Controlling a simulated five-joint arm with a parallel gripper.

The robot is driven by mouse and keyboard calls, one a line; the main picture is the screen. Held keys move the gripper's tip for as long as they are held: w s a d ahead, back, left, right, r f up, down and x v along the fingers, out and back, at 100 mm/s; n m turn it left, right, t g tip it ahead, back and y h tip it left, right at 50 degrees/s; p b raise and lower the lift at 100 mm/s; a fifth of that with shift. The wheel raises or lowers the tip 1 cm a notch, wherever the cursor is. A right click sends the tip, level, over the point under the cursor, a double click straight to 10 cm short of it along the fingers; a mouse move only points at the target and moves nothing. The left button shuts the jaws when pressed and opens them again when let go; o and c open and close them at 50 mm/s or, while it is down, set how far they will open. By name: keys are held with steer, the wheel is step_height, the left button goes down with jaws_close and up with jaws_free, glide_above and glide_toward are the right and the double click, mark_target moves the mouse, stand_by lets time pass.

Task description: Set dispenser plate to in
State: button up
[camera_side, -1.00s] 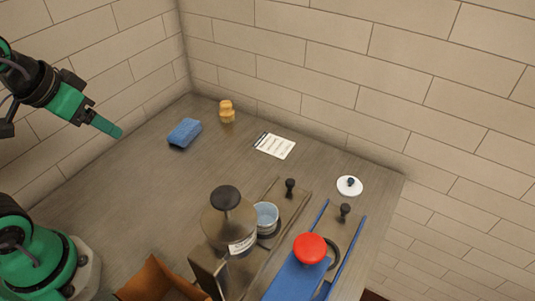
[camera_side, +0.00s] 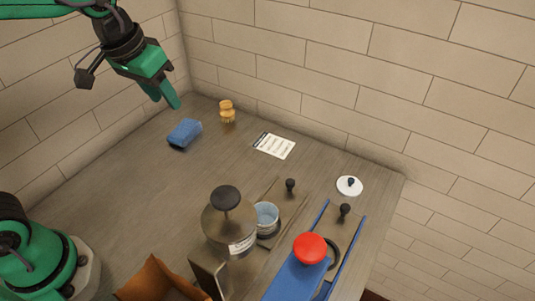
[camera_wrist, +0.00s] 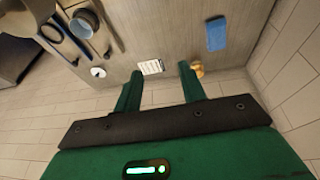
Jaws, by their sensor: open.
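A steel dispenser (camera_side: 229,228) with a black-knobbed lid stands at the front middle of the counter in the side view. A flat plate with an upright black knob (camera_side: 290,186) lies behind and right of it. A second black knob (camera_side: 344,210) stands on a plate between blue rails (camera_side: 352,250) farther right. I cannot tell for certain which is the dispenser plate. My gripper (camera_side: 174,104) is open and empty, high at the back left, far from both knobs. Its two fingers (camera_wrist: 160,69) are apart in the wrist view.
A blue sponge (camera_side: 185,133), a wooden brush (camera_side: 227,111) and a printed card (camera_side: 274,145) lie at the back. A white lid (camera_side: 349,186) is at the right. A red knob (camera_side: 309,248) and light-blue cup (camera_side: 266,217) stand near the front. The left counter is clear.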

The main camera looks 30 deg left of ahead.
steer(key=w+d+f+g, duration=0.2)
steer(key=w+d+f, duration=0.3)
steer(key=w+d, duration=0.45)
steer(key=g, duration=0.1)
glide_above(291, 181)
steer(key=shift+y, duration=0.3)
steer(key=f, duration=1)
steer(key=shift+s+a+f, duration=0.1)
steer(key=shift+a+f, duration=0.2)
steer(key=shift+a, duration=0.05)
steer(key=shift+d+f+g, duration=0.3)
steer(key=shift+d+f, duration=0.05)
steer(key=shift+f, duration=0.05)
steer(key=shift+f, duration=0.1)
steer(key=shift+f, duration=3.8)
steer(key=shift+c, duration=0.4)
jaws_close()
